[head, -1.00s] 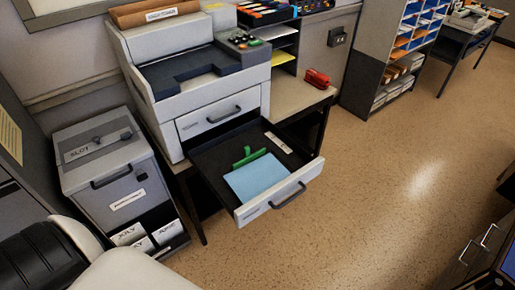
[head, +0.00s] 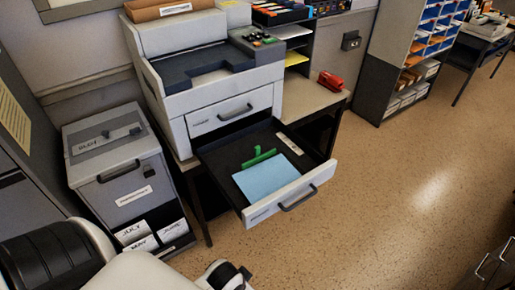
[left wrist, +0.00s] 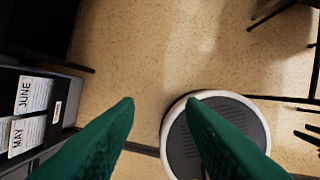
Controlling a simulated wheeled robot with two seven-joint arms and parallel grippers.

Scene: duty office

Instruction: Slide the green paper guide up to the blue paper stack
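The green paper guide (head: 260,156) stands in the open, dark printer drawer (head: 222,157), just behind the blue paper stack (head: 268,178). I cannot tell whether a thin gap separates the guide and the stack. The blue stack lies flat near the drawer's front wall. My left gripper (left wrist: 159,100) shows in the left wrist view as two green fingers held apart, with nothing between them and the floor below. In the head view my left arm is at the bottom left, short of the drawer, and its fingers are not seen. My right gripper is not in view.
The printer (head: 205,80) stands on a table, its drawer pulled out by its handle side (head: 300,196). A grey slot cabinet (head: 118,165) with month-labelled compartments stands left of it. A red stapler (head: 331,81) lies on the table. The floor (head: 400,180) to the right is clear.

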